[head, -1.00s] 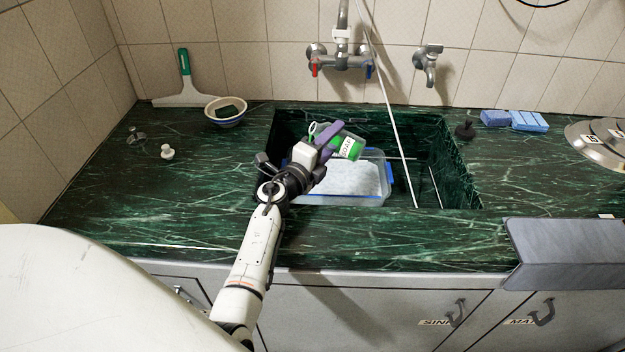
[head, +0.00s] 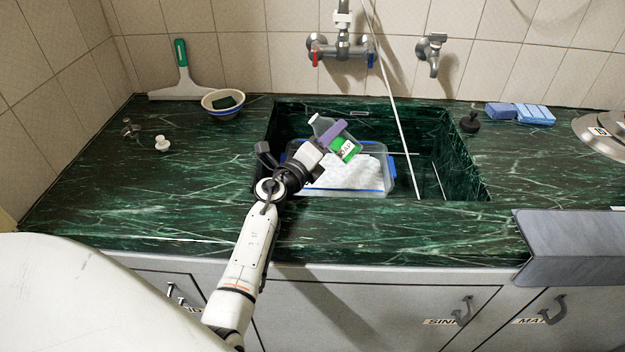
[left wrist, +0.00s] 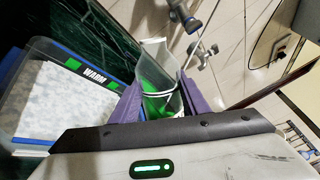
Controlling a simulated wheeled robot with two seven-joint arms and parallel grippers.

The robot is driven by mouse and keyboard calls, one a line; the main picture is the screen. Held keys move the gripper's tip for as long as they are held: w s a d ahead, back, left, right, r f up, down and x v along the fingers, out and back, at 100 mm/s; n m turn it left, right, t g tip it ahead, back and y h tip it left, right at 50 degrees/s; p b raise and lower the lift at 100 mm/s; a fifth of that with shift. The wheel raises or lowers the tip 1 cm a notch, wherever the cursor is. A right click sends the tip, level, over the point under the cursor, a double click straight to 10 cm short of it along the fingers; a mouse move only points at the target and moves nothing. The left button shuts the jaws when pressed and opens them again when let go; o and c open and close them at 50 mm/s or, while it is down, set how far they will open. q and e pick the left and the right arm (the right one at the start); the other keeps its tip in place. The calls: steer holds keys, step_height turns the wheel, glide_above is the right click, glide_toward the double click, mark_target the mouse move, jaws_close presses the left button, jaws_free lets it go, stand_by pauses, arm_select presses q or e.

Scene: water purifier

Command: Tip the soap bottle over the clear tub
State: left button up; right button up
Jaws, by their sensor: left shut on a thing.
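The soap bottle (head: 346,150) is clear, with green at its lower part and a label. My left gripper (head: 336,134), with purple fingers, is shut on it and holds it over the clear tub (head: 375,193). The bottle is tilted, its narrow end towards the upper left. The blue-rimmed tub sits in the sink and holds white, foam-like contents. In the left wrist view the bottle (left wrist: 158,90) is between the purple fingers (left wrist: 160,100), with green liquid inside. The tub (left wrist: 75,65), labelled WARM, is at left there. My right gripper is not in view.
The dark green sink (head: 440,150) surrounds the tub. A thin white rod (head: 395,95) slants down into it. Taps (head: 340,50) are on the wall behind. A bowl (head: 222,102) and squeegee (head: 180,80) are at back left, blue sponges (head: 520,113) at right.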

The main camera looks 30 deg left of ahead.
arm_select(q)
steer(key=shift+r+m, duration=0.3)
steer(key=shift+a+r+m+p, duration=0.2)
steer(key=shift+r+m+p, duration=0.05)
steer(key=shift+m, duration=0.35)
steer(key=shift+a+r+m+p, duration=0.15)
steer(key=shift+r+m+p, duration=0.1)
steer(key=shift+m, duration=0.35)
steer(key=shift+a+f+m+b, duration=0.1)
steer(key=shift+f+m+b, duration=0.55)
steer(key=shift+m, duration=0.15)
steer(key=shift+d+r+m+p, duration=0.45)
steer(key=shift+m+p, duration=0.15)
steer(key=shift+m, duration=0.2)
steer(key=shift+d+m, duration=0.3)
steer(key=shift+m, duration=0.5)
steer(key=m, duration=0.1)
steer(key=d+m+p, duration=0.1)
steer(key=shift+m, duration=0.3)
steer(key=shift+d+f+m, duration=0.3)
steer(key=shift+m, duration=0.7)
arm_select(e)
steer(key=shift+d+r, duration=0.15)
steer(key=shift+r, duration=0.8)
